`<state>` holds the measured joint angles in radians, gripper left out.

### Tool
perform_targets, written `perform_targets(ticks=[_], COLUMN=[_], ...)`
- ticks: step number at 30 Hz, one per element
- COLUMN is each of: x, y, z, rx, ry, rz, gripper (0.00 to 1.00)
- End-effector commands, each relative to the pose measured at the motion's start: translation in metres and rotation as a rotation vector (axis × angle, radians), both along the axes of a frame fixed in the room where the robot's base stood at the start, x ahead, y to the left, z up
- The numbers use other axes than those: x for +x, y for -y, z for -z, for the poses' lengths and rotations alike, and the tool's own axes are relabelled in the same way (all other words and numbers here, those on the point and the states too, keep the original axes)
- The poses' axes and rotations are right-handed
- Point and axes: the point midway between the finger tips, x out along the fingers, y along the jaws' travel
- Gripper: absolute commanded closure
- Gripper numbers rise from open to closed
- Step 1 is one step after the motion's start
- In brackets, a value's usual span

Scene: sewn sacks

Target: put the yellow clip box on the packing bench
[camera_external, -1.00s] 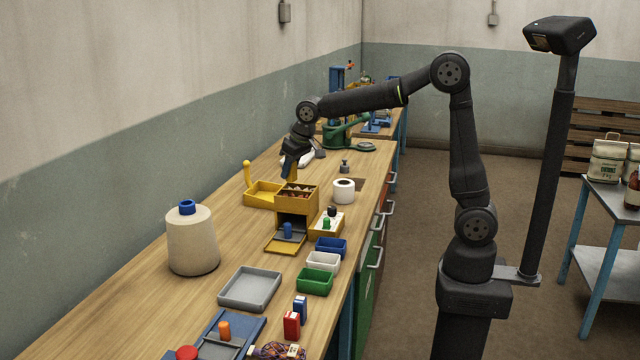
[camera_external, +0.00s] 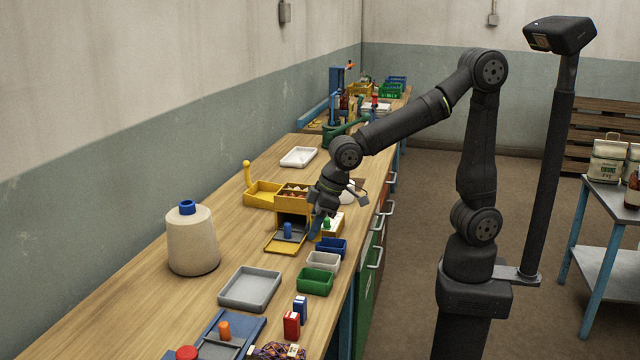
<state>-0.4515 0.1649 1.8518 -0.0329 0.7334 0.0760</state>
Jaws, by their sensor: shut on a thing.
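My gripper (camera_external: 315,229) is low over the front part of the wooden packing bench (camera_external: 205,297), tilted downward, beside the yellow drawer unit. It is shut on a small yellow piece, which I take to be the yellow clip box (camera_external: 316,237). The piece is mostly hidden by the fingers and blends with the yellow edges behind it. I cannot tell whether it touches the bench or the shallow yellow tray there. The yellow drawer unit (camera_external: 294,203) stands just left of the gripper, with brown things in its top and a blue piece in front.
An open yellow bin (camera_external: 262,195) stands left of the unit. Blue (camera_external: 331,246), white (camera_external: 323,263) and green (camera_external: 315,281) bins line the right edge. A grey tray (camera_external: 250,288) and a large thread cone (camera_external: 192,240) stand nearer. The bench between cone and drawer unit is clear.

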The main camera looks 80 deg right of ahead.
Motion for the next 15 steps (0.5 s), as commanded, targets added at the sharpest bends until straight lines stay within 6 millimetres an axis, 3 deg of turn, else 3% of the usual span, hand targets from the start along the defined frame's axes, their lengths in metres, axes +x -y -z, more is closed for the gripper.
perform_targets(ticks=[5,15], x=[-0.001,-0.008], y=[-0.006,-0.078], z=[0.020,0.064], rx=[-0.001,-0.002], ry=[-0.002,-0.003], rz=[-0.001,-0.005], gripper=[0.93,0.93])
